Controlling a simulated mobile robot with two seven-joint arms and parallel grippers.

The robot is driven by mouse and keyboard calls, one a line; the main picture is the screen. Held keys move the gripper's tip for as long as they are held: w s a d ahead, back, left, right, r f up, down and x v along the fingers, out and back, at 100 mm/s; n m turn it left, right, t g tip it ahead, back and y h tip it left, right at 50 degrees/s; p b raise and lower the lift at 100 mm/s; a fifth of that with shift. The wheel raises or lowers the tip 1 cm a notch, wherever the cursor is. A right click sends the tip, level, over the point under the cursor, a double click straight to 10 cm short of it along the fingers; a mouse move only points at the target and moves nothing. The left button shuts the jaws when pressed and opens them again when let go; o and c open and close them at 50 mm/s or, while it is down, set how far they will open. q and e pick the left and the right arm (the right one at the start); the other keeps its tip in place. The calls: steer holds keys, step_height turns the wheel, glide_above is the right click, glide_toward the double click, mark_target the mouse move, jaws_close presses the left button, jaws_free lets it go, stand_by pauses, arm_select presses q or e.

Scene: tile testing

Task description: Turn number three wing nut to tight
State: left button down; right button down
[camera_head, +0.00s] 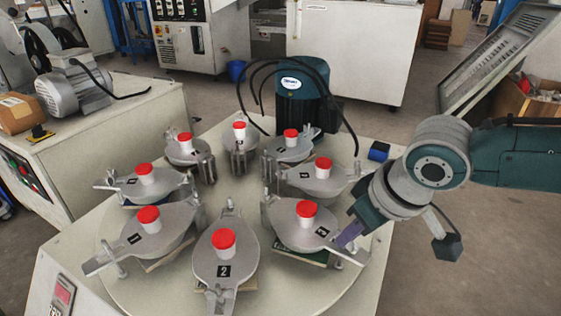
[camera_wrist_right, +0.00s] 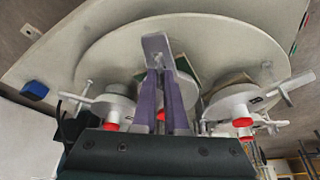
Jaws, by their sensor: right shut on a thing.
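The number three clamp (camera_head: 300,236) is a grey metal lid with a red knob (camera_head: 307,209) and a black "3" label, at the right front of the round table. My right gripper (camera_head: 348,237) reaches in from the right to the clamp's outer end, by the label. Its purple fingers are shut on the wing nut there, which is mostly hidden by them. In the right wrist view, the fingers (camera_wrist_right: 160,68) close together at a grey metal end piece (camera_wrist_right: 156,44). The turn of the nut cannot be seen. My left gripper is not in view.
The round table (camera_head: 170,290) carries several similar clamps, including number two (camera_head: 223,255) at the front and number one (camera_head: 150,238) at the left. A teal motor (camera_head: 302,95) with black cables stands behind. A blue block (camera_head: 379,151) lies near the right edge.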

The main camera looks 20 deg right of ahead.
steer(key=m+p, duration=0.1)
steer(key=m+h+p, duration=0.1)
steer(key=m+p, duration=0.1)
steer(key=shift+a+r, duration=0.2)
steer(key=shift+r, duration=0.05)
steer(key=shift+a+f+m+h+p, duration=0.1)
steer(key=shift+m+h+p, duration=0.3)
steer(key=shift+m+p, duration=0.35)
steer(key=shift+m+g+h+p, duration=0.3)
steer(key=shift+m, duration=0.75)
steer(key=shift+w+a+f+m+h, duration=0.15)
steer(key=shift+m+h, duration=0.25)
steer(key=shift+m, duration=0.5)
steer(key=shift+f+m+g, duration=0.1)
steer(key=shift+m+g, duration=0.2)
steer(key=shift+m, duration=0.6)
steer(key=m+g+h+b, duration=0.1)
steer(key=m, duration=0.2)
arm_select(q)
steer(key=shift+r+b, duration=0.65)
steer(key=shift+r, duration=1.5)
arm_select(e)
steer(key=shift+w+m+h, duration=0.1)
steer(key=shift+m+h, duration=0.2)
steer(key=shift+m, duration=0.5)
steer(key=shift+g, duration=0.3)
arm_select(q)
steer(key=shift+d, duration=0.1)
